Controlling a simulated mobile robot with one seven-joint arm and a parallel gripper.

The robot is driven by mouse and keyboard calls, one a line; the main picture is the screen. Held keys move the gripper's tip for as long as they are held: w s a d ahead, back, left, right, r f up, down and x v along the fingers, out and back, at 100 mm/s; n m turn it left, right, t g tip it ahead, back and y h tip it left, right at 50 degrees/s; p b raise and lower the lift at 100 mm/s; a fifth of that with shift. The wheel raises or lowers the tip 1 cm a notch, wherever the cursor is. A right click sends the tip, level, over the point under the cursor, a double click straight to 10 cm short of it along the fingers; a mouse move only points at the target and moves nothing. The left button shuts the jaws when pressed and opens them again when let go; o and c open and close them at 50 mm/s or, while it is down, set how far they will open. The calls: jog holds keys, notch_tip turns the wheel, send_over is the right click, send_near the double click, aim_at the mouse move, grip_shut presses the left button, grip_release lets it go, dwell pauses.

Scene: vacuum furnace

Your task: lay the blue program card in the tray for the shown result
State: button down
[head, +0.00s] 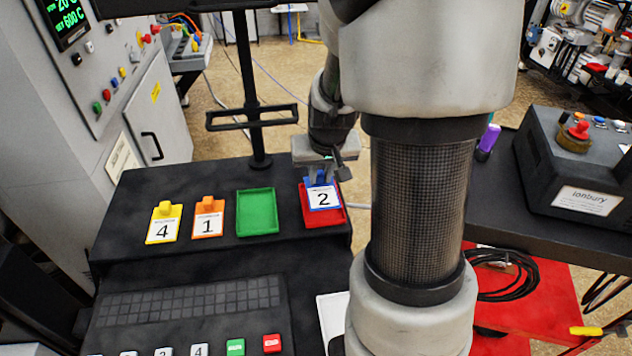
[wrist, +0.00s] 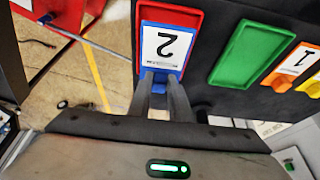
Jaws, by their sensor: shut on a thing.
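The blue program card (head: 323,198) has a white label with the number 2. It is at the red tray (head: 339,215), within its outline, and the tray's rim shows around it. I cannot tell whether it rests on the tray floor or hangs just above it. My gripper (head: 322,178) is shut on the card's blue tab. In the wrist view, both fingers (wrist: 161,80) close on the tab of the blue card (wrist: 168,47), over the red tray (wrist: 190,18). The green tray (head: 257,213), left of the red one, is empty.
A yellow card (head: 165,223) marked 4 and an orange card (head: 208,217) marked 1 lie left of the green tray. A dark post with a crossbar (head: 252,118) stands behind the trays. A screen (head: 66,18) at upper left reads a set value of 600 C.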

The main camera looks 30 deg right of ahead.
aim_at(320, 186)
jog(key=shift+f, duration=1.85)
jog(key=shift+f+b, duration=0.25)
jog(key=shift+b, duration=0.2)
jog(key=c, duration=1.6)
grip_release()
jog(key=shift+r, duration=0.1)
